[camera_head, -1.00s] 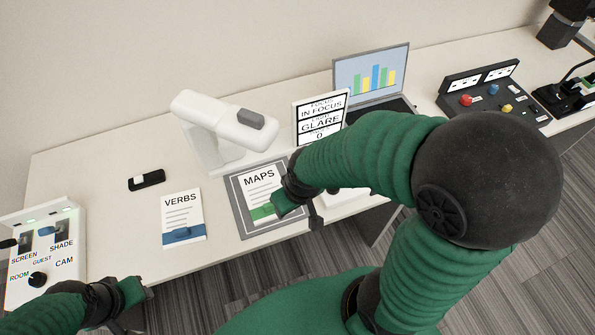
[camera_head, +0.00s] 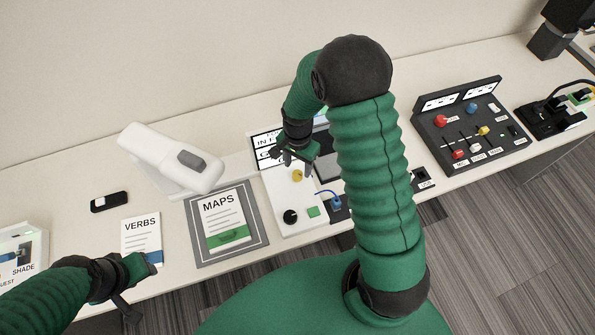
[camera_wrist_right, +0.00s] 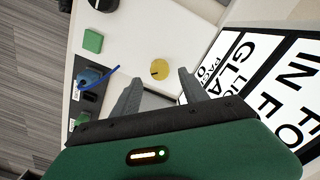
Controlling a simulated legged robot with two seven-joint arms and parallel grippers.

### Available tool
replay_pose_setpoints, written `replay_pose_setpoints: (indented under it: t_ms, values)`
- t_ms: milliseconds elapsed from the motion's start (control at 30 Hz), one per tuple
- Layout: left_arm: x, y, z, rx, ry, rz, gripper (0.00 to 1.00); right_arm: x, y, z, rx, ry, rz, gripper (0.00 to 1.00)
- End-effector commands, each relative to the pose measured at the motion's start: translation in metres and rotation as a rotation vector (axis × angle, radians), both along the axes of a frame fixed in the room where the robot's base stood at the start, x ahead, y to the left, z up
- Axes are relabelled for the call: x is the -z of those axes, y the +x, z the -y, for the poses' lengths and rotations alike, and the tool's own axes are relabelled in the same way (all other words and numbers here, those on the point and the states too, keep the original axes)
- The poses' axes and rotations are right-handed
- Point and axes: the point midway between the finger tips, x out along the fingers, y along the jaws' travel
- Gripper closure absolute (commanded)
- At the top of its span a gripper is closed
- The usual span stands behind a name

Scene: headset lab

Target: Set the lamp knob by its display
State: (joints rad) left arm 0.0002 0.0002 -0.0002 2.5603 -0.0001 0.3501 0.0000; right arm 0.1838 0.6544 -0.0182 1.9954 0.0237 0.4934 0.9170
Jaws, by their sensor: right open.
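The white control box (camera_head: 287,209) carries a yellow knob (camera_head: 297,175), a black knob (camera_head: 290,216) and a green button (camera_head: 313,211). I cannot tell by label which knob is the lamp's. Its upright display (camera_head: 265,141) is partly behind my right arm. In the right wrist view the display (camera_wrist_right: 252,70) shows cut-off lines starting "IN FO" and "GLA". My right gripper (camera_head: 294,160) is open above the box. In the right wrist view the yellow knob (camera_wrist_right: 159,69) appears between and just beyond the fingertips (camera_wrist_right: 158,82); contact is unclear. My left gripper (camera_head: 156,264) is near the VERBS sheet.
A white lamp-like device (camera_head: 170,160) stands left of the display. The MAPS sheet (camera_head: 224,220) lies on a grey mat (camera_head: 262,230). A blue plug (camera_head: 335,202) with a cable sits right of the box. A dark slider panel (camera_head: 465,120) is farther right.

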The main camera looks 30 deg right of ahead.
Motion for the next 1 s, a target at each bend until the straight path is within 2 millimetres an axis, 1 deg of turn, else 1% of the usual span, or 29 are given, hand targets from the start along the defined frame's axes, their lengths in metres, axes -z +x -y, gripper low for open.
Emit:
replay_pose_setpoints:
  t_ms: [33,100,200,300,533,567,933,1000]
  values:
    - [0.000,0.000,0.000,0.000,0.000,0.000,0.64,0.012,-0.001,0.000,0.000,0.001,-0.004,0.48]
    - [0.000,0.000,0.000,0.000,0.000,0.000,0.64,0.024,-0.001,-0.001,0.000,0.001,-0.002,0.48]
    - [0.001,0.000,0.000,0.001,0.000,0.001,0.64,0.037,-0.001,-0.001,-0.002,0.000,0.000,0.48]
    - [0.001,0.000,0.000,0.001,0.000,0.001,0.64,0.042,0.000,-0.002,-0.002,-0.001,0.003,0.48]
    - [0.001,0.000,0.000,0.000,0.000,0.001,0.64,0.043,0.000,-0.001,-0.002,0.000,0.002,0.48]
    - [0.001,0.000,0.000,0.000,0.000,0.001,0.64,0.043,0.000,-0.001,-0.002,0.000,0.002,0.51]
    - [0.001,0.000,0.000,0.001,0.000,0.001,0.64,0.043,0.000,0.000,-0.002,-0.001,0.004,0.99]
    - [0.001,0.000,0.000,0.000,0.000,0.000,0.64,0.043,0.001,0.000,-0.001,-0.001,0.004,1.00]
